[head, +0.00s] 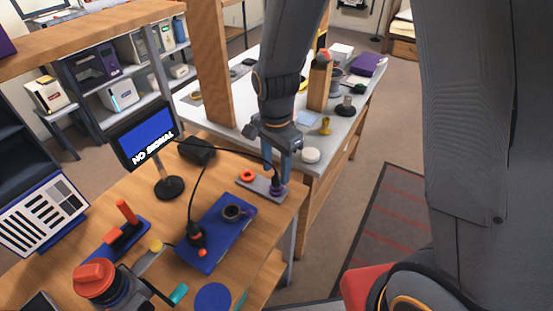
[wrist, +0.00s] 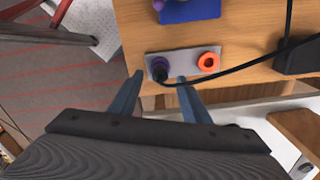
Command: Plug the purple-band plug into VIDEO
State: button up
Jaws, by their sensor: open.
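The purple-band plug (head: 278,187) stands upright at one end of a grey plate (head: 262,185), with an orange ring (head: 248,176) at the other end. A black cable runs from the plug toward the monitor. In the wrist view the plug (wrist: 160,67) shows between the fingertips of my gripper (wrist: 160,76), which is open with a finger on either side. I cannot tell whether the fingers touch it. A blue box (head: 222,240) bears a dark round ring (head: 233,212) and a black cabled part (head: 195,233). No VIDEO label is readable.
The monitor (head: 147,137) reads NO SIGNAL. A black rounded object (head: 197,151) lies behind the plate. A red-handled tool (head: 126,212) and a red-capped item (head: 95,280) stand at left. A grey-topped bench (head: 215,108) adjoins the wooden table behind.

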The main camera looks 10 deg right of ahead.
aim_at(276, 178)
jog(key=shift+f+p, duration=0.4)
jog(key=shift+f, duration=2)
grip_shut()
jog(key=shift+r+p, duration=0.85)
jog(key=shift+r, duration=0.05)
jog(key=shift+r+p, duration=1.8)
jog(key=shift+r, duration=0.4)
